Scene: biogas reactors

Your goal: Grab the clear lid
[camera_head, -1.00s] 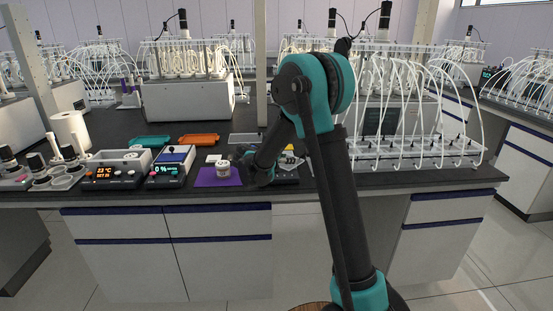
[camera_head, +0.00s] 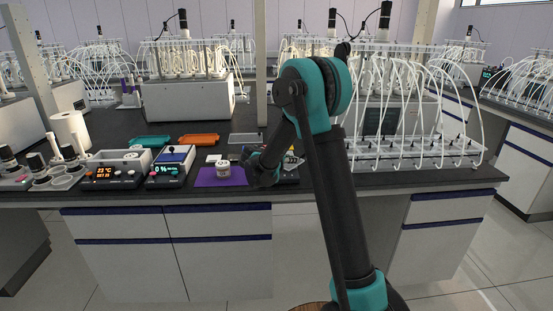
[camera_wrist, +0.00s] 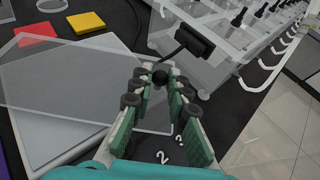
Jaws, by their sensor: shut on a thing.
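The clear lid (camera_wrist: 60,75) is a flat see-through sheet in the wrist view. It reaches from the left edge to beneath my fingers, above a pale grey square surface. My gripper (camera_wrist: 159,78) has its green and black fingers on either side of a small black ball-shaped knob (camera_wrist: 160,77), which seems to belong to the lid. The fingers are shut on it. Whether the lid is clear of what lies under it, I cannot tell. In the head view my wrist is over the front of the bench, and my arm hides the fingertips and most of the lid.
A purple mat (camera_head: 207,180) with a small jar (camera_head: 222,168) lies left of my wrist. Devices with displays (camera_head: 168,170) stand farther left. An orange tray (camera_head: 198,140) and a teal tray (camera_head: 150,142) lie behind. A tubed reactor rack (camera_head: 420,150) stands close on the right.

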